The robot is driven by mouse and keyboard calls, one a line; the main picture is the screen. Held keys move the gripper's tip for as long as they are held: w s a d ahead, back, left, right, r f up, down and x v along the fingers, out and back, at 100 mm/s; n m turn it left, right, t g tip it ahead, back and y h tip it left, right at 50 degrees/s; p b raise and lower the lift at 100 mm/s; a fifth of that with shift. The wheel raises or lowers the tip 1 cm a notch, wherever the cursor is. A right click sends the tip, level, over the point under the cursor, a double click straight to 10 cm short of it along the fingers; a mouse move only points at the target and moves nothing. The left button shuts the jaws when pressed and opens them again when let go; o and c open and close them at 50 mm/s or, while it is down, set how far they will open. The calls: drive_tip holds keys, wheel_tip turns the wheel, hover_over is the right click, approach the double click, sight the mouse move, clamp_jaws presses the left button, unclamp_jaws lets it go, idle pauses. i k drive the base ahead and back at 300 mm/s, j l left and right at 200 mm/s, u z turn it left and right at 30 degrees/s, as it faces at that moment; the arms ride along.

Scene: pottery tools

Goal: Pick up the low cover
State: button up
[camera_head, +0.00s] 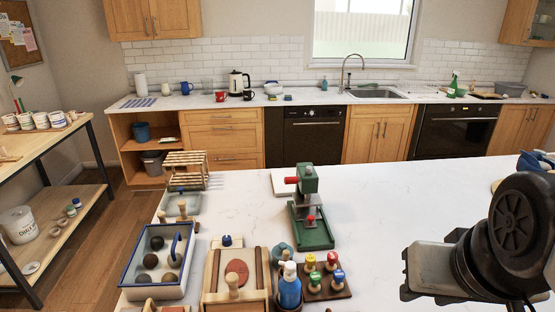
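I cannot single out the low cover with certainty. A low, pale, see-through box or cover (183,204) sits at the left of the white worktop, in front of a wooden slatted rack. It is small and its shape is hard to make out. My gripper (425,273) shows as a dark grey metal part at the lower right, above the worktop and well to the right of the tools. Its fingers cannot be made out, so I cannot tell whether it is open or shut. Nothing is seen held in it.
A blue-rimmed tray (128,276) with dark balls, a wooden board (211,283), a blue bottle (289,289) and a stamp block (341,291) crowd the front left. A green press (312,234) stands behind them. The worktop (400,200) right of the press is mostly clear.

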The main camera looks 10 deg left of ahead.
sight(193, 193)
drive_tip(key=u, duration=1.4)
drive_tip(key=i+j+u, duration=0.3)
drive_tip(key=j+u, duration=0.15)
drive_tip(key=i+j+u, duration=0.75)
drive_tip(key=u, duration=0.2)
drive_tip(key=i+j+u, duration=0.2)
drive_tip(key=i+u, duration=0.25)
drive_tip(key=i+z, duration=0.8)
drive_tip(key=i+j+z, duration=0.2)
drive_tip(key=i+z, duration=0.4)
drive_tip(key=z, duration=0.2)
drive_tip(key=i+l+z, duration=0.1)
drive_tip(key=z, duration=0.3)
drive_tip(key=i+j+z, duration=0.1)
drive_tip(key=i+z, duration=0.25)
drive_tip(key=z, duration=0.4)
drive_tip(key=i+j+z, duration=0.1)
drive_tip(key=i+z, duration=0.15)
drive_tip(key=z, duration=0.25)
drive_tip(key=i+j+z, duration=0.2)
drive_tip(key=z, duration=0.25)
drive_tip(key=i+j+z, duration=0.25)
drive_tip(key=z, duration=0.25)
drive_tip(key=i+j+z, duration=0.2)
drive_tip(key=z, duration=0.15)
drive_tip(key=i+j+z, duration=0.15)
drive_tip(key=j+z, duration=0.25)
drive_tip(key=i+j+z, duration=0.1)
drive_tip(key=z, duration=0.25)
drive_tip(key=j, duration=0.1)
